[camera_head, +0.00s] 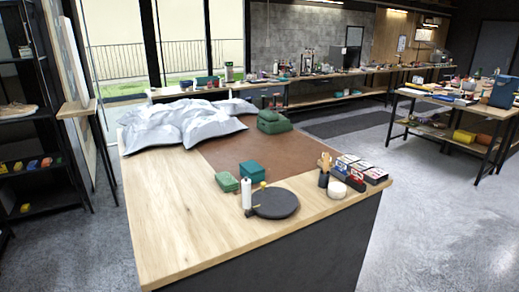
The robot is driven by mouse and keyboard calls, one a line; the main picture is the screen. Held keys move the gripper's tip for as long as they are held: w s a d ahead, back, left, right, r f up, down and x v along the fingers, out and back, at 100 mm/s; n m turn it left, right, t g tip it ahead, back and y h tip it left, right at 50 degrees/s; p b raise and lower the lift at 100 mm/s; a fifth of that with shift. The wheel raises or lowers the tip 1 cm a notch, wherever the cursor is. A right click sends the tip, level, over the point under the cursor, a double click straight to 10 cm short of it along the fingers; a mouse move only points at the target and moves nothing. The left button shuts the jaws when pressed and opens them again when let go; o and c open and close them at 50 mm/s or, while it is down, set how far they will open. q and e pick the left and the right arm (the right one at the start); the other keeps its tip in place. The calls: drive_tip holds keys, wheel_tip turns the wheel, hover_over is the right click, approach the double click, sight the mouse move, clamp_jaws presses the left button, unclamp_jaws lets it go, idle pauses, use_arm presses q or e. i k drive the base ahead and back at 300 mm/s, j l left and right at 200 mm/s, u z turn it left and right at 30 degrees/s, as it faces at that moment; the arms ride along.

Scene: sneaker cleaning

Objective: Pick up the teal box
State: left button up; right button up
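A teal box (253,171) sits on the brown mat (225,150) on the wooden table, near the mat's front edge. Its top and sides are in plain view and nothing touches it from above. A smaller green item (228,182) lies just to its left and slightly nearer. A dark round disc (274,203) lies in front of it. Neither of my grippers shows in the head view.
A white bottle (246,193) stands by the disc. To the right are a dark brush cup (324,178), a white jar (337,190) and a rack of small boxes (362,170). White crumpled bags (185,122) and a green stack (272,121) lie behind. The table's front left (178,230) is clear.

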sight(251, 169)
drive_tip(key=i+l+u, duration=0.2)
drive_tip(key=i+l, duration=0.3)
drive_tip(key=i+l+u, duration=0.2)
drive_tip(key=i+l, duration=0.25)
drive_tip(key=l, duration=0.2)
